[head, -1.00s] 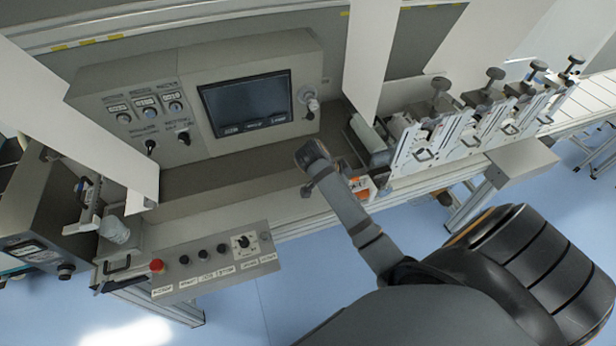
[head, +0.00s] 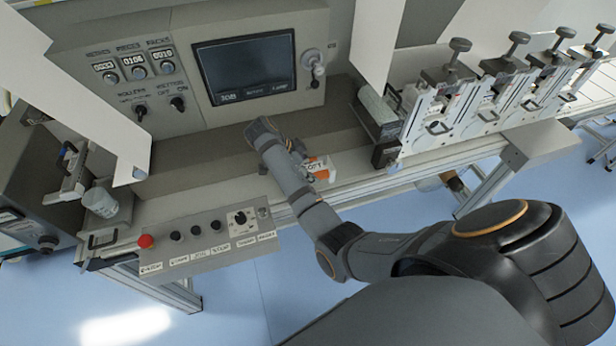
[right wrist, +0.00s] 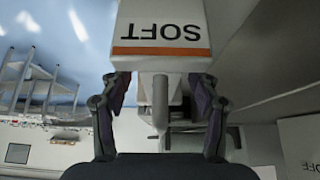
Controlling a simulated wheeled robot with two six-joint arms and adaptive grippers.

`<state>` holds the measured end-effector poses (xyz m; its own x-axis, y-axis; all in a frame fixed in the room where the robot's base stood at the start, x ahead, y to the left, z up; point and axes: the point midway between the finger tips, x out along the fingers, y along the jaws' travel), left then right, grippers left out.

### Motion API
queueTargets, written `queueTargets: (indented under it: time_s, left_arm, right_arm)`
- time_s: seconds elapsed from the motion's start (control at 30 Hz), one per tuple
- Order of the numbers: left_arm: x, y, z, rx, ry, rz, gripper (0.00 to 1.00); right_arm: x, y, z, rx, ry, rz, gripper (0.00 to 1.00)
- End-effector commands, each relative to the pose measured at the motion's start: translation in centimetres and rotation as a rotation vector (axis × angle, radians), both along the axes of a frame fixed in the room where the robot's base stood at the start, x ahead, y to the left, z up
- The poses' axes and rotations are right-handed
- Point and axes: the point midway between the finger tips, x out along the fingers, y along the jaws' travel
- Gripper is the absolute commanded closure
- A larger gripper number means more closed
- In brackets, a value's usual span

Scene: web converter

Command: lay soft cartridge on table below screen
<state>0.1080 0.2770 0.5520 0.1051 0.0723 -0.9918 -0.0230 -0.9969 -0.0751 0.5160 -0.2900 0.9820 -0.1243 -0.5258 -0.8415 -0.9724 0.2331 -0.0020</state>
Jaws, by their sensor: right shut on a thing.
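The soft cartridge (head: 318,168), white with an orange band, is at the front part of the grey table (head: 215,165), to the lower right of the screen (head: 247,68). In the right wrist view the cartridge (right wrist: 160,30) shows the word SOFT upside down and an orange stripe. My right gripper (right wrist: 160,88) is shut on its narrow end, one finger on each side. In the head view my right gripper (head: 298,150) partly hides the cartridge. I cannot tell whether the cartridge touches the table. My left gripper is not in view.
A button box (head: 205,240) with a red knob stands at the table's front left. White web sheets (head: 376,45) hang at left and right. Clamp units (head: 450,100) line the right side. The table strip below the screen is clear left of my right gripper.

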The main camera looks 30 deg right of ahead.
Motion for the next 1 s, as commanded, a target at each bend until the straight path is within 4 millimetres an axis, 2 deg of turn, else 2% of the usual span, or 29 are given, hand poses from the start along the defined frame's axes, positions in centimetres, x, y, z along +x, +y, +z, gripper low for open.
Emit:
queueTargets:
  time_s: [0.13,0.27,0.57,0.6,0.73,1.0]
  left_arm:
    - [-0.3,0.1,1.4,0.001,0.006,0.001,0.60]
    - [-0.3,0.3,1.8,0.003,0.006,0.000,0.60]
    - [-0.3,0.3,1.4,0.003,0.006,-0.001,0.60]
    - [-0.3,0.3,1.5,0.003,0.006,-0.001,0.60]
    - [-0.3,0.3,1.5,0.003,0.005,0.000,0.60]
    - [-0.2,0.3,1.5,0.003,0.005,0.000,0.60]
  right_arm:
    - [0.1,0.2,-1.5,0.000,0.005,0.000,0.90]
    - [0.2,0.2,-3.1,0.000,0.001,0.000,0.90]
    - [0.2,0.2,-3.6,0.001,-0.001,-0.001,0.90]
    - [0.2,0.2,-3.6,0.002,0.000,-0.001,0.33]
    - [0.2,0.2,-3.6,0.001,0.001,-0.001,0.16]
    - [0.2,0.2,-3.6,0.002,0.000,-0.001,0.16]
